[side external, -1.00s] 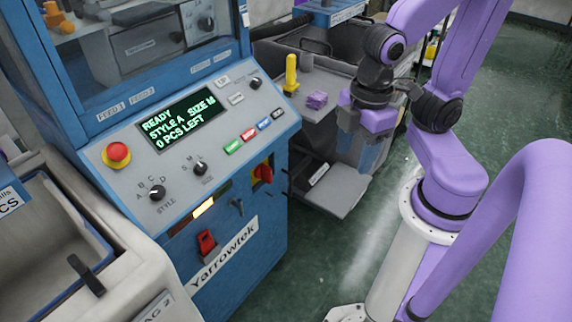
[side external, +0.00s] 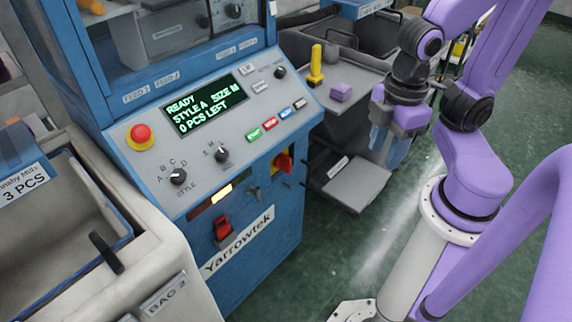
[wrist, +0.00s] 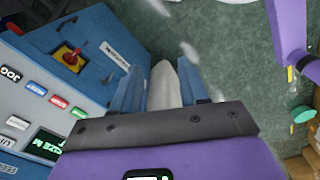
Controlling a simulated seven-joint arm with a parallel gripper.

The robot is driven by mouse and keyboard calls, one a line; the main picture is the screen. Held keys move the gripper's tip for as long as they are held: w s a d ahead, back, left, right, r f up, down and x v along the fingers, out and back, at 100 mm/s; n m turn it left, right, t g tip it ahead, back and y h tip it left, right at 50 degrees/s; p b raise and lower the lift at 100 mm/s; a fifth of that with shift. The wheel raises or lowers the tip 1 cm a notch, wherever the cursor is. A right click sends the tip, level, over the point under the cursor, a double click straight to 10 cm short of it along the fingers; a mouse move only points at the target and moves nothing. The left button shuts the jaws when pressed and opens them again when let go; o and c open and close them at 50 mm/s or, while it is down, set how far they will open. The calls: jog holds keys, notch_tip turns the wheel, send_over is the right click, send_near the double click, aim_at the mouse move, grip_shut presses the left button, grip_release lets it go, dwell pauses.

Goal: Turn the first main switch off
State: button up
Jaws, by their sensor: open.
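A main switch (side external: 283,163), a red rotary handle on a yellow plate, sits on the right part of the blue knitting machine's front (side external: 270,215). It also shows at the upper left of the wrist view (wrist: 70,57). I cannot tell its marked position. The machine's display (side external: 205,105) is lit and reads READY, STYLE A, 0 PCS LEFT. My gripper (side external: 390,155) points down in free space to the right of the switch, apart from it. In the wrist view my gripper (wrist: 160,75) is open, with nothing held between its blue fingers.
A red emergency button (side external: 141,135), knobs and coloured buttons are on the sloped panel. A red switch (side external: 223,229) is low on the front. A grey tray (side external: 355,185) juts out low.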

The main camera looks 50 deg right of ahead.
jog(key=w+a+f+m+y, duration=0.1)
jog(key=w+a+f+m, duration=0.1)
jog(key=a+f+m, duration=0.5)
jog(key=m+t+h, duration=0.2)
jog(key=m+t, duration=0.4)
jog(key=t, duration=0.7)
send_near(291, 164)
jog(key=shift+y, duration=0.3)
jog(key=x, duration=0.9)
jog(key=shift+w+d, duration=0.1)
jog(key=shift+w, duration=0.15)
